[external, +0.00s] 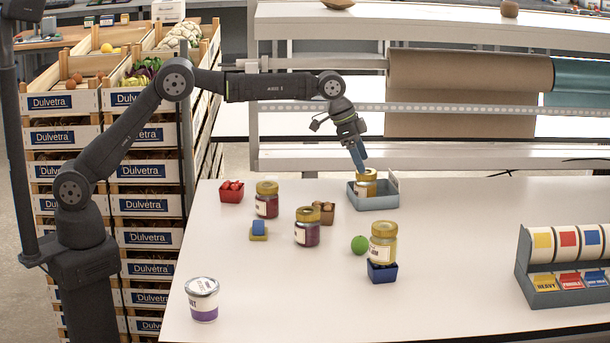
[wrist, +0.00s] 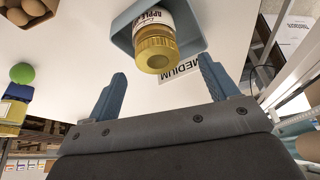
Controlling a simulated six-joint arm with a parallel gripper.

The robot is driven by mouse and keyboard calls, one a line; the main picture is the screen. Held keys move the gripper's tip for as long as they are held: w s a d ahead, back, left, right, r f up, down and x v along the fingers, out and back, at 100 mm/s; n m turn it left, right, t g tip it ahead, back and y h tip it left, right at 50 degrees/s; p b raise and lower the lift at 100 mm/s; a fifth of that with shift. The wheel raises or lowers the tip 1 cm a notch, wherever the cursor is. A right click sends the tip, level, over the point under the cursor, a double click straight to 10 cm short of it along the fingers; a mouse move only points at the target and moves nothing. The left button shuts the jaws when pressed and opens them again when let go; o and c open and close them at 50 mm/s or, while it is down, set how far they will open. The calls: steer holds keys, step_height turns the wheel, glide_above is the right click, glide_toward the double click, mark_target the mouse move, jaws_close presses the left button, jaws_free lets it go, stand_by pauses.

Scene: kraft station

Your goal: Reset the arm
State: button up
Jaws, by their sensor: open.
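My gripper (external: 358,158) is just above a jar with a gold lid (external: 366,182) that sits in a grey-blue tray (external: 374,203) near the back of the table. In the wrist view my gripper (wrist: 160,90) shows its two blue fingers spread apart with nothing between them. The jar (wrist: 155,45) lies ahead of the fingertips there, inside the tray (wrist: 122,28), with a label reading "APPLE". A card reading "MEDIUM" (wrist: 182,70) is beside the tray. My arm reaches out over the table from the left.
Jars (external: 267,200) (external: 307,228), a jar on a blue box (external: 383,242), a green ball (external: 360,245), a red punnet (external: 231,192), a brown egg box (external: 324,212) and a white tub (external: 202,300) stand on the table. A label rack (external: 545,280) is at right. The table's middle right is clear.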

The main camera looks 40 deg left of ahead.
steer(key=x, duration=0.3)
steer(key=shift+f, duration=0.35)
steer(key=shift+r, duration=1.3)
